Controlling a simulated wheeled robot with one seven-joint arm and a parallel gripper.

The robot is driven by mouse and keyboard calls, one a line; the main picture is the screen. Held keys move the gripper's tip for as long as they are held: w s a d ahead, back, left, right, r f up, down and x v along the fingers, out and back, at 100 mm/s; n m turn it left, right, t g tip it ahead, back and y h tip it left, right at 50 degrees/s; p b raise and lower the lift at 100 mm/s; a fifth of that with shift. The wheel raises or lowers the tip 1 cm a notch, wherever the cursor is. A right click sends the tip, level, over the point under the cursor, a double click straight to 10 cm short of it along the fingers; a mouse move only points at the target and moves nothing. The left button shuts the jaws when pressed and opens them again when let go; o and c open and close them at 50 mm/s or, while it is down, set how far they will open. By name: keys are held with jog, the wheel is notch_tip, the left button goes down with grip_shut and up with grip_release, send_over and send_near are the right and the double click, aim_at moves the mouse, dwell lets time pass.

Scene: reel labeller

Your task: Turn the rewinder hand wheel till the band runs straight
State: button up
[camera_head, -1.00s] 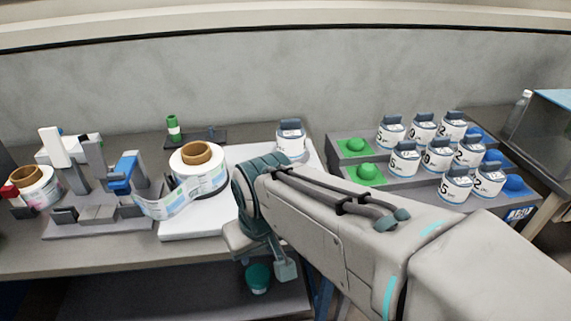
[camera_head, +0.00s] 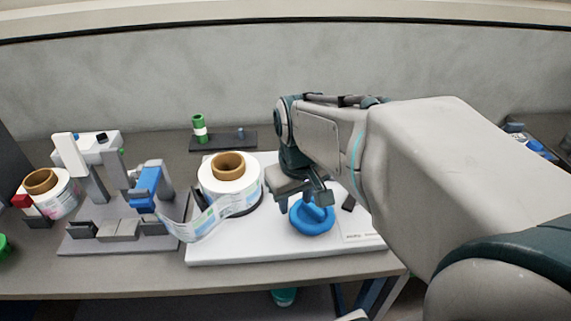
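The rewinder is a white base plate (camera_head: 230,250) carrying a white reel (camera_head: 217,180) with a brown core. A blue hand wheel (camera_head: 312,224) lies flat on the plate, right of the reel. The printed label band (camera_head: 200,223) runs from the reel leftward to the grey labeller (camera_head: 120,238) and hangs in a slack, twisted curve. My gripper (camera_head: 306,204) points down at the hand wheel, at or just above its top. Whether it touches the wheel, and how far its fingers are apart, I cannot tell.
A second reel (camera_head: 41,181) stands at the labeller's left. A green and white bottle (camera_head: 199,128) stands on a dark tray (camera_head: 240,142) behind the rewinder. My arm covers much of the right side. The table's front strip is bare.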

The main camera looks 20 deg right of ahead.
jog(key=n+g+p, duration=0.1)
jog(key=n+g, duration=0.1)
send_over(313, 206)
notch_tip(313, 206, down, 14)
jog(key=shift+r+p, duration=0.25)
jog(key=shift+p, duration=0.1)
grip_shut()
